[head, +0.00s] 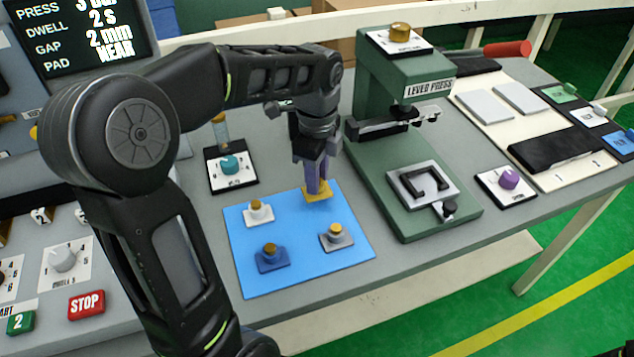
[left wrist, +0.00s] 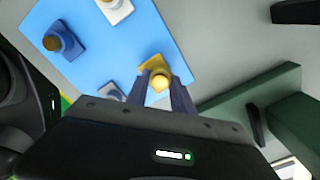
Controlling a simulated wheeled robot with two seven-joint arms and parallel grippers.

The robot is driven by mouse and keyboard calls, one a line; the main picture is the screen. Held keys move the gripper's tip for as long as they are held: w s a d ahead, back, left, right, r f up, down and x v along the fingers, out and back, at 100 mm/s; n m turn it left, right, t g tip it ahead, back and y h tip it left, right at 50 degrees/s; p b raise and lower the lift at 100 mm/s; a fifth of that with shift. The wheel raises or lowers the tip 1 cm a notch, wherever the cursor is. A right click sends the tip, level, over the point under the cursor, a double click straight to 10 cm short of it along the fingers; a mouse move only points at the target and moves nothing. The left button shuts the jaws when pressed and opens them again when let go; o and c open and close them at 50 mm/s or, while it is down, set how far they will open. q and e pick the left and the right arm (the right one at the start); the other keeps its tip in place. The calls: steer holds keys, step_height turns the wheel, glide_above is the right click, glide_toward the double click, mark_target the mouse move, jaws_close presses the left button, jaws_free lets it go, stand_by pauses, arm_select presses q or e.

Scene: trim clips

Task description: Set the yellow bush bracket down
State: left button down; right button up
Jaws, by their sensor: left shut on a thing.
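The yellow bush bracket (head: 316,193) is between the fingertips of my left gripper (head: 317,181), over the far right part of the blue mat (head: 300,268). In the left wrist view the bracket (left wrist: 155,68) shows its yellow base and round brass top between the two purple-grey fingers. My left gripper (left wrist: 160,88) is shut on it. I cannot tell whether its base touches the mat. My right gripper is not in view.
On the mat stand a white bracket (head: 258,213), a blue bracket (head: 272,258) and a grey bracket (head: 337,237). The green lever press (head: 404,215) stands close on the right. A teal knob panel (head: 231,170) is to the left. The mat's middle is clear.

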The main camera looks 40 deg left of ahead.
arm_select(q)
steer(key=shift+f, duration=1.15)
steer(key=shift+f, duration=0.1)
steer(key=c, duration=1.1)
jaws_free()
step_height(320, 180, up, 9)
steer(key=shift+f, duration=0.2)
steer(key=shift+r+p, duration=0.85)
steer(key=shift+r, duration=1)
